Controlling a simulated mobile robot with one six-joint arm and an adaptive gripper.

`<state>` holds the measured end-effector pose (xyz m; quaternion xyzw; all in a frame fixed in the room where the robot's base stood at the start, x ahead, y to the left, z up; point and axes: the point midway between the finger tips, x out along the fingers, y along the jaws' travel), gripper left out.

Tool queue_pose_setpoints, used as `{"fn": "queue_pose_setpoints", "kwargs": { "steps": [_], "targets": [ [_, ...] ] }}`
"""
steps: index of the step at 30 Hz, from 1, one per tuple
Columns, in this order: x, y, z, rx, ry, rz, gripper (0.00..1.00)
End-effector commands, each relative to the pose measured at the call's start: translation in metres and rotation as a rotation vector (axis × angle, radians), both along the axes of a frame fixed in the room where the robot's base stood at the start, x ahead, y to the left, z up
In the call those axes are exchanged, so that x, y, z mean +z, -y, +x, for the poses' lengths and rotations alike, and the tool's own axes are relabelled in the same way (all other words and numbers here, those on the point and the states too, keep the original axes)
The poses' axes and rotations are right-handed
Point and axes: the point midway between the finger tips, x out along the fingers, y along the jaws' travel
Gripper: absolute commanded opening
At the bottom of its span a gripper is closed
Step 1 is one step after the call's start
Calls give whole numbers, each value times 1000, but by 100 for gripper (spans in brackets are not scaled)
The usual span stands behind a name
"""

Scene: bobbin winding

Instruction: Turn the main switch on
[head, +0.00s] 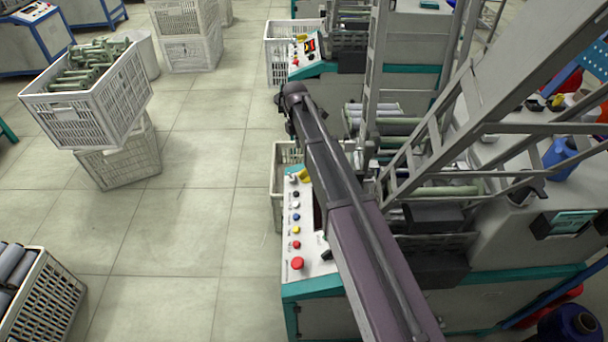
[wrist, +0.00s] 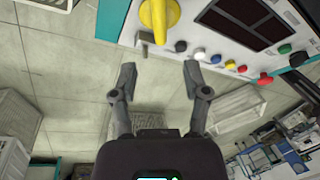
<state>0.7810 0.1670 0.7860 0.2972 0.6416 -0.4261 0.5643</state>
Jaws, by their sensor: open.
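The main switch (wrist: 158,15) is a large yellow rotary handle on the white control panel (wrist: 222,45). It stands at the top of the wrist view, cut by the frame edge, so its full position cannot be read. In the head view a bit of the yellow switch (head: 305,176) shows beside my arm at the panel's far end. My gripper (wrist: 160,74) is open and empty in the wrist view. Its two fingers are spread below the switch in the picture, apart from it. In the head view my arm hides most of the gripper.
A small grey lever (wrist: 143,40) sits beside the switch. A row of coloured buttons runs along the panel, with a red button (head: 297,263) at its near end. A white crate (head: 286,160) stands behind the panel. Open floor (head: 200,215) lies to the left.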

Motion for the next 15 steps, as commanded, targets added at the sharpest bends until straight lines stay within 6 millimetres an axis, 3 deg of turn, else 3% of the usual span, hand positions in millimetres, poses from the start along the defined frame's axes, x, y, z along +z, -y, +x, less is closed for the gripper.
{"fn": "queue_pose_setpoints", "kwargs": {
  "steps": [15],
  "targets": [
    [-44,5,-8,-1,0,0,60]
  ]
}}
